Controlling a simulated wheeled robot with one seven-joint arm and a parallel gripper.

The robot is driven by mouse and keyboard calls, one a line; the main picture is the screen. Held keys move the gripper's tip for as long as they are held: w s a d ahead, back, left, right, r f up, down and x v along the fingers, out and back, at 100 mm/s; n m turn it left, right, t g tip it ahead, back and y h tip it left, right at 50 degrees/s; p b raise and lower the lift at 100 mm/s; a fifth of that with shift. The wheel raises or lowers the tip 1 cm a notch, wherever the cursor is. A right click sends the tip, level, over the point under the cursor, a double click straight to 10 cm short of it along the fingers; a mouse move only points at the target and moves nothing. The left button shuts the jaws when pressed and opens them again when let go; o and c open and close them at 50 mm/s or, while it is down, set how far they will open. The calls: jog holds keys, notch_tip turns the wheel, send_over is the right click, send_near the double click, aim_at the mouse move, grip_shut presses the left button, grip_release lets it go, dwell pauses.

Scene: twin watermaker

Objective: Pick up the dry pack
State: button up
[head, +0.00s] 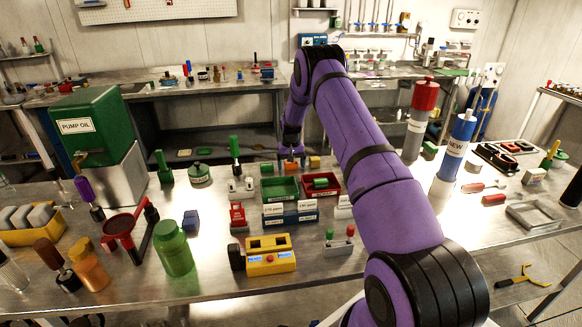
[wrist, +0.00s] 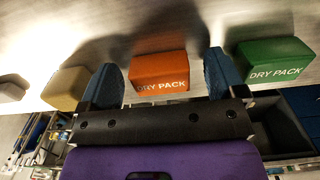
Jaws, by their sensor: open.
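An orange block labelled "DRY PACK" (wrist: 160,70) sits on the metal bench, between the two blue fingers of my gripper (wrist: 159,64) in the wrist view. The fingers are open, with a gap on each side of the block. A green block also labelled "DRY PACK" (wrist: 276,62) stands just outside the right finger. In the head view the orange pack (head: 291,166) is small, beneath my gripper (head: 291,157) at the back of the bench. The green pack (head: 266,168) is to its left there. The fingertips are too small to make out in that view.
A tan block (wrist: 66,88) stands outside the left finger; it also shows in the head view (head: 314,162). A green bin (head: 280,187) and a red bin (head: 327,186) sit just in front. A dark green bottle (head: 235,150) stands to the left.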

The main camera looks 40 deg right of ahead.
jog(key=c, duration=1)
jog(key=shift+r, duration=0.8)
notch_tip(320, 180, up, 2)
jog(key=shift+r, duration=0.15)
jog(key=s+a, duration=0.2)
jog(key=s, duration=0.3)
jog(key=s+a, duration=0.2)
jog(key=s, duration=0.3)
jog(key=s+a+r, duration=0.1)
jog(key=s, duration=0.4)
jog(key=shift+a+r, duration=0.1)
jog(key=shift+a, duration=0.3)
